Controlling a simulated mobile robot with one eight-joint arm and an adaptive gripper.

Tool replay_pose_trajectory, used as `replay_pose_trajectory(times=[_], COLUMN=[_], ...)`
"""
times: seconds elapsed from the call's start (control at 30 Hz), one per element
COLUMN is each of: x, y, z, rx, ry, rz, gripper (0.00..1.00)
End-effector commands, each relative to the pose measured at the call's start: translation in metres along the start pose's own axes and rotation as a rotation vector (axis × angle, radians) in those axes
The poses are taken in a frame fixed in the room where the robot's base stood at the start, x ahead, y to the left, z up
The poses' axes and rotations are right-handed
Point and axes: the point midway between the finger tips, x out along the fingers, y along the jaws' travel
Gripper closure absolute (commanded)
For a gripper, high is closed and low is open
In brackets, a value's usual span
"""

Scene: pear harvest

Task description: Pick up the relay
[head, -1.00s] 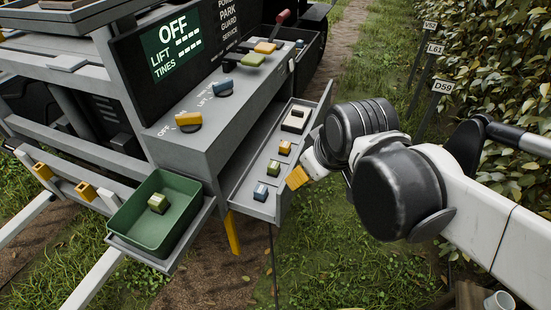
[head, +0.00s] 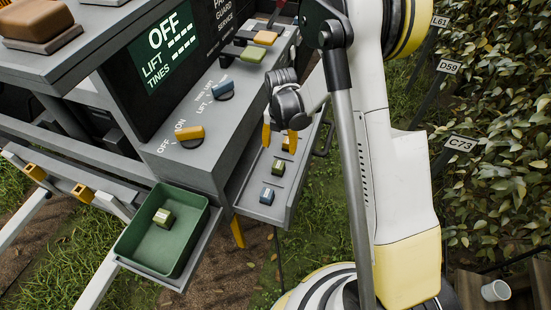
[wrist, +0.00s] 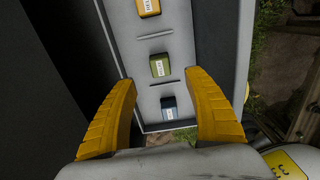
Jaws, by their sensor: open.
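Three small relay-like blocks sit in a row in the open grey drawer (head: 293,205): an orange one (head: 289,143), a green one (head: 278,166) and a blue one (head: 267,196). In the wrist view they show as orange (wrist: 149,7), green (wrist: 160,66) and blue (wrist: 169,107), each with a white label. Another green block (head: 164,217) lies in the green bin (head: 136,232). My gripper (head: 279,142) is open and empty above the drawer near the orange block. In the wrist view its yellow fingers (wrist: 160,85) frame the green and blue blocks from above, apart from them.
The console (head: 185,150) with its knobs and OFF screen (head: 166,44) rises left of the drawer. The drawer's right wall has a handle (head: 323,139). Row signs and a hedge (head: 500,170) stand at right.

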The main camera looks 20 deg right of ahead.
Motion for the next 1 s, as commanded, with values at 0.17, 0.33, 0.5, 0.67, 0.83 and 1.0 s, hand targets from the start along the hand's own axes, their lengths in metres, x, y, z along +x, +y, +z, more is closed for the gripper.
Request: replay_pose_trajectory(times=[0.17, 0.33, 0.5, 0.67, 0.83, 1.0], x=[0.022, 0.051, 0.064, 0.088, 0.11, 0.109], y=[0.0, 0.0, 0.001, 0.002, 0.002, 0.002], z=[0.0, 0.0, 0.0, -0.001, -0.002, -0.002], rx=[-0.014, -0.013, -0.012, -0.012, -0.011, -0.011], ry=[0.003, 0.002, 0.002, 0.002, 0.001, 0.001], rz=[-0.002, -0.001, -0.001, -0.001, -0.001, -0.001], gripper=[0.39, 0.39, 0.39, 0.39, 0.39, 0.39])
